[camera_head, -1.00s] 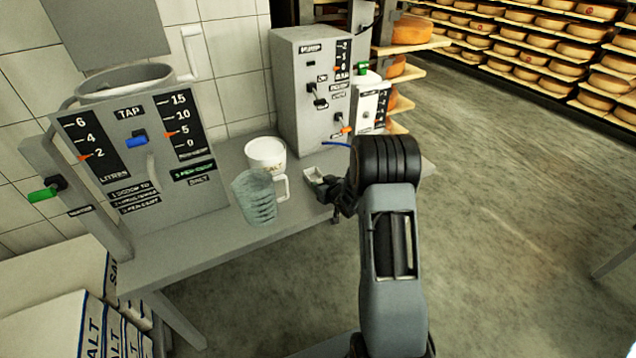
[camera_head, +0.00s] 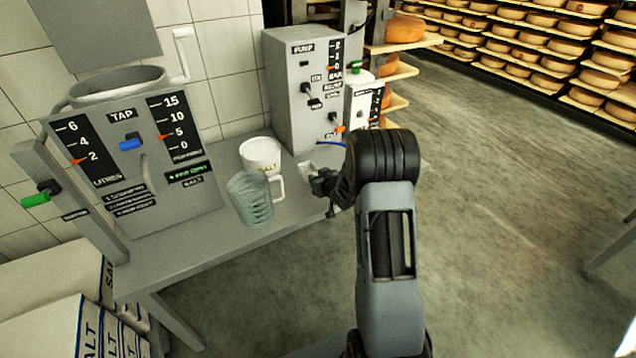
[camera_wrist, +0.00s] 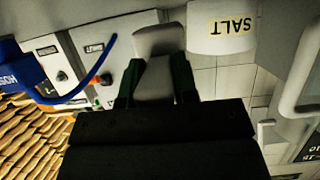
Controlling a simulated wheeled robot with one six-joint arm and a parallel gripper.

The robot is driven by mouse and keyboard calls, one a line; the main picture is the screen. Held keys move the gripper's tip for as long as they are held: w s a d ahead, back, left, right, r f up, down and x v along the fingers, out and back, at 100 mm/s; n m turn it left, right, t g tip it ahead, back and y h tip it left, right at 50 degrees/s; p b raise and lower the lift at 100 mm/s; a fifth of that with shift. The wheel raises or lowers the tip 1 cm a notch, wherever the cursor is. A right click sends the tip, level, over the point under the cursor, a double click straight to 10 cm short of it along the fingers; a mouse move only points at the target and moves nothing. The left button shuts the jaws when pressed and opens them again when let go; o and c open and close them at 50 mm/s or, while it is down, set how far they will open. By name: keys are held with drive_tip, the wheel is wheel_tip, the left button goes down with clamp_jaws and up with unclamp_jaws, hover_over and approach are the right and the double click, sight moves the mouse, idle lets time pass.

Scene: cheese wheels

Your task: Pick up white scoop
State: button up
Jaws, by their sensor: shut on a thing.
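The white scoop (camera_head: 307,168) is at the tip of my gripper (camera_head: 322,183), above or at the right part of the grey table; I cannot tell whether it touches the table. In the wrist view the pale scoop (camera_wrist: 158,42) sits between the two dark fingers of my gripper (camera_wrist: 157,78), which are shut on its handle. My gripper hides part of the handle. The white salt tub (camera_head: 261,150) stands left of the scoop and also shows upside down in the wrist view (camera_wrist: 222,35).
The grey pump box (camera_head: 300,95) is behind the scoop. The tap panel (camera_head: 135,150) is at the left. The grey table (camera_head: 195,248) is bare at its front left.

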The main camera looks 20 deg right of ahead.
drive_tip(key=s+a+r+p, duration=0.2)
drive_tip(key=s+r, duration=0.8)
drive_tip(key=s, duration=0.3)
drive_tip(key=shift+s+a+r, duration=0.15)
drive_tip(key=shift+s+a, duration=0.2)
drive_tip(key=shift+s, duration=0.05)
